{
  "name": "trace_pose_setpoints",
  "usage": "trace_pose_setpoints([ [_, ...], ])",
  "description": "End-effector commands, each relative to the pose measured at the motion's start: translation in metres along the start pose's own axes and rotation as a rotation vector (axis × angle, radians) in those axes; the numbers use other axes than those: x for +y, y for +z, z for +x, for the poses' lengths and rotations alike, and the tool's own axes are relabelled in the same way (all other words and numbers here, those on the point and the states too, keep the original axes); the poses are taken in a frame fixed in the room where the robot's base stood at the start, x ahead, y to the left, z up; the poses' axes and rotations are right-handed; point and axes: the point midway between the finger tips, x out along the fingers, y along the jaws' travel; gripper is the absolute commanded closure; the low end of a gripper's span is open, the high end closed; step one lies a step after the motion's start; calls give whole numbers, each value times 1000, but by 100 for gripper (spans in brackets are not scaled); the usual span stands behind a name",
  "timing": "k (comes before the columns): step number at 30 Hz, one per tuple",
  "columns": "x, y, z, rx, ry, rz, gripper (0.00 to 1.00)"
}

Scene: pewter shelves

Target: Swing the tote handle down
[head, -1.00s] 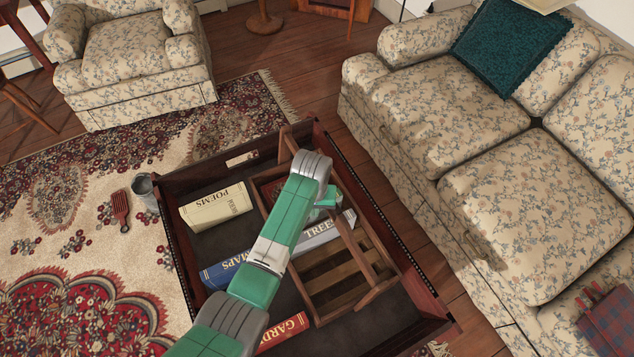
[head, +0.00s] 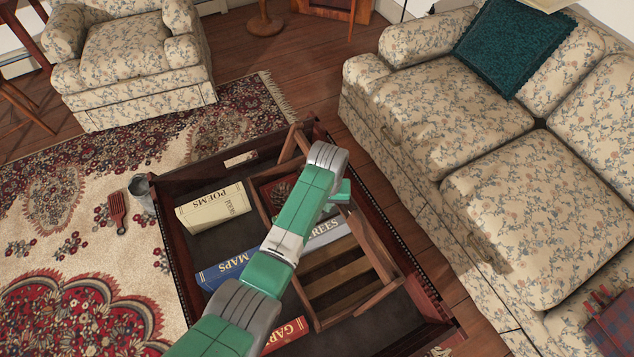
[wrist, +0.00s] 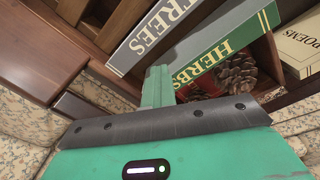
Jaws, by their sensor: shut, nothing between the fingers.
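The wooden tote (head: 317,322) is a slatted crate in a dark red-brown tray table, seen in the head view. Its wooden handle (head: 372,240) leans to the right, its bar over the tote's right side; I cannot tell whether it rests on the rim. My gripper (head: 341,196) is low over the tote beside the handle bar, partly hidden by my arm. In the wrist view its green fingers (wrist: 156,86) are together and empty, in front of a green HERBS book (wrist: 232,58).
In the tote are a pinecone (wrist: 238,74) and HERBS; a grey TREES book (wrist: 165,30) lies across it. POEMS (head: 214,207) and blue MAPS (head: 228,268) books lie to its left. A floral sofa (head: 540,190) stands right; patterned rug (head: 60,260) is left.

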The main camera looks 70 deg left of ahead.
Motion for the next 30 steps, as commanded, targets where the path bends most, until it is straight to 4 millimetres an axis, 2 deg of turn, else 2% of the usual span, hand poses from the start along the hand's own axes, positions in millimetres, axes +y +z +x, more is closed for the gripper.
trace_pose_setpoints([
  [1, -8, 9, 20, -28, -22, -5, 100],
  [5, -8, 9, 16, -29, -23, -6, 100],
  [30, -20, 16, -69, -22, -16, -2, 100],
])
